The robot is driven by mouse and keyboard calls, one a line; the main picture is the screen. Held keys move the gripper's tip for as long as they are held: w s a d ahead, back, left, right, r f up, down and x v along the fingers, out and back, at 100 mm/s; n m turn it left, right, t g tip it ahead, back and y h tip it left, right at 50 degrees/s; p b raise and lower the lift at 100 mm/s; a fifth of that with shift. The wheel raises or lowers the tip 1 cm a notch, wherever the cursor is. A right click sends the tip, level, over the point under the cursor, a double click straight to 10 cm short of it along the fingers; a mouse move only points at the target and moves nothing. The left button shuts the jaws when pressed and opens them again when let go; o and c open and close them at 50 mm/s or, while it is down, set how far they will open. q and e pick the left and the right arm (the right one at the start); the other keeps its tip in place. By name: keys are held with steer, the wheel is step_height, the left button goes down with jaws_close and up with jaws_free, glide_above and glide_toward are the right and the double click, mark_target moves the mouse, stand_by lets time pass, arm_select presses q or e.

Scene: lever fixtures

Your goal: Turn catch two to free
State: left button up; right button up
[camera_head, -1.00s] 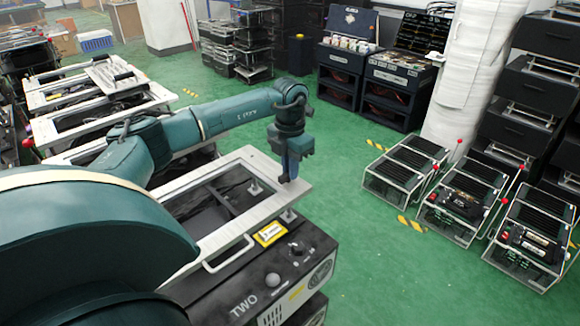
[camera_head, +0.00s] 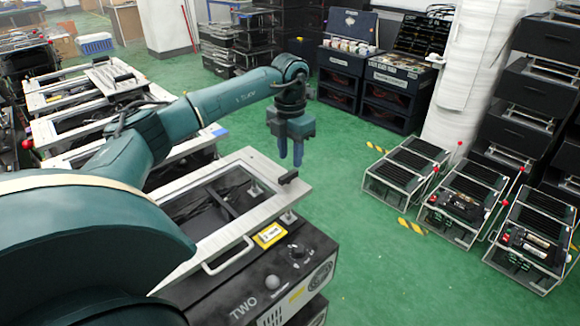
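The fixture marked TWO (camera_head: 243,306) stands at the lower middle, with a pale rectangular frame (camera_head: 262,215) on top. A small black catch (camera_head: 288,177) sits at the frame's far right corner. I cannot tell from this view which setting it is at. My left gripper (camera_head: 291,160) hangs fingers down, just above and behind the catch in the picture. Its two blue fingers are apart with a narrow gap, and nothing shows between them. The gripper looks clear of the catch. My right gripper is not in view.
A yellow label (camera_head: 269,236), a dark knob (camera_head: 298,252) and a grey round knob (camera_head: 272,281) are on the fixture's front. Similar framed fixtures (camera_head: 75,90) stand at the left. Small racks (camera_head: 463,195) stand at the right.

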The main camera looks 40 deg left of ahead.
mark_target(290, 173)
arm_select(q)
step_height(290, 173, up, 8)
steer(key=shift+r, duration=0.2)
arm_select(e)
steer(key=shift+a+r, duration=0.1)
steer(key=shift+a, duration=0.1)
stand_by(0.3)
